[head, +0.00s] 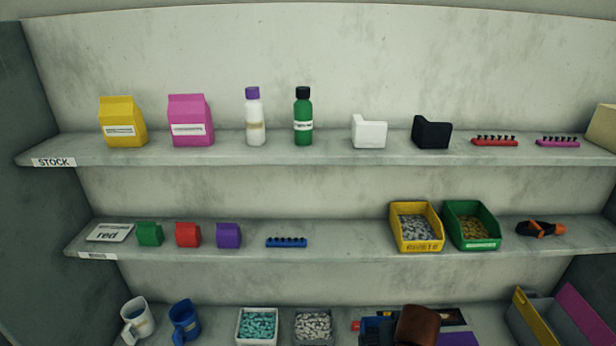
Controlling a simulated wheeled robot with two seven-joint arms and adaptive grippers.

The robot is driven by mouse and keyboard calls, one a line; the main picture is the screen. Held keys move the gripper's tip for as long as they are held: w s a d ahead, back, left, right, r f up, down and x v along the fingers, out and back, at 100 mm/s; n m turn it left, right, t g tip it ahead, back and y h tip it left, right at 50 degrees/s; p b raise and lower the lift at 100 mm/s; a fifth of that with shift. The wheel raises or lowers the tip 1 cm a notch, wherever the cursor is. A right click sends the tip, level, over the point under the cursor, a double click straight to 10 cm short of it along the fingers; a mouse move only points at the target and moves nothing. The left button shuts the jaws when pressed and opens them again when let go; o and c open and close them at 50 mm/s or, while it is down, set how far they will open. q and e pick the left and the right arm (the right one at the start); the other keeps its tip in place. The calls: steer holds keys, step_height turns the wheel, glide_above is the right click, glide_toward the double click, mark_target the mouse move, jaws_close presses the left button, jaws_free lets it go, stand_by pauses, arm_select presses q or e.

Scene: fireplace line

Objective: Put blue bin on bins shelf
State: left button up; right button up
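I see no bin that is clearly blue. A yellow bin (418,247) and a green bin (480,244), both filled with small pieces, stand side by side on the middle shelf (340,250), right of centre. The label at this shelf's left end (97,255) is too small to read, so I cannot tell whether it is the bins shelf. Neither of my grippers is in view.
The top shelf, labelled STOCK (53,162), holds bags, bottles and small parts. The middle shelf has a blue pegged strip (286,242) with free room on its right before the yellow bin. Mugs, trays and a brown object (417,325) crowd the bottom.

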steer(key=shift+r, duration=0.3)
